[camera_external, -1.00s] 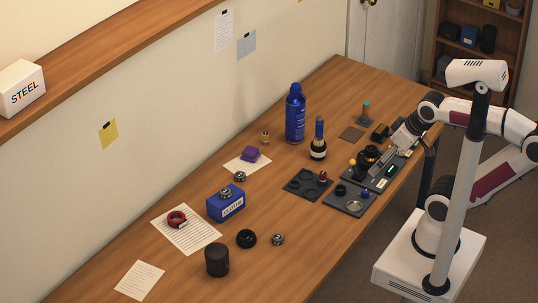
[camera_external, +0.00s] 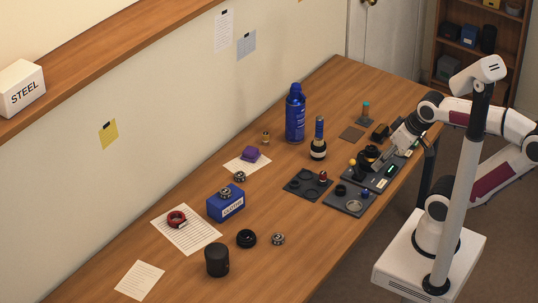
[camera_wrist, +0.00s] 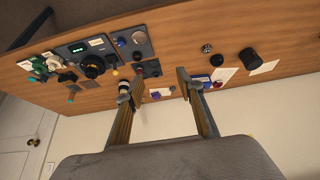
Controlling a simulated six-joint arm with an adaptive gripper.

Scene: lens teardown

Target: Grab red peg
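The red peg (camera_external: 323,175) stands upright at the back corner of a dark tray (camera_external: 300,190) with round recesses, near the middle of the table. In the wrist view a small red spot beside the left finger appears to be the red peg (camera_wrist: 139,71). My gripper (camera_external: 381,163) is above the right-hand equipment, to the right of the red peg and apart from it. In the wrist view my gripper (camera_wrist: 156,86) has its two fingers wide apart with nothing between them.
A yellow peg (camera_external: 352,161) and a blue peg (camera_external: 365,193) stand near the red one. A tall blue spray can (camera_external: 295,115) and a blue-handled tool (camera_external: 319,140) stand behind. A blue box (camera_external: 226,205) is at left.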

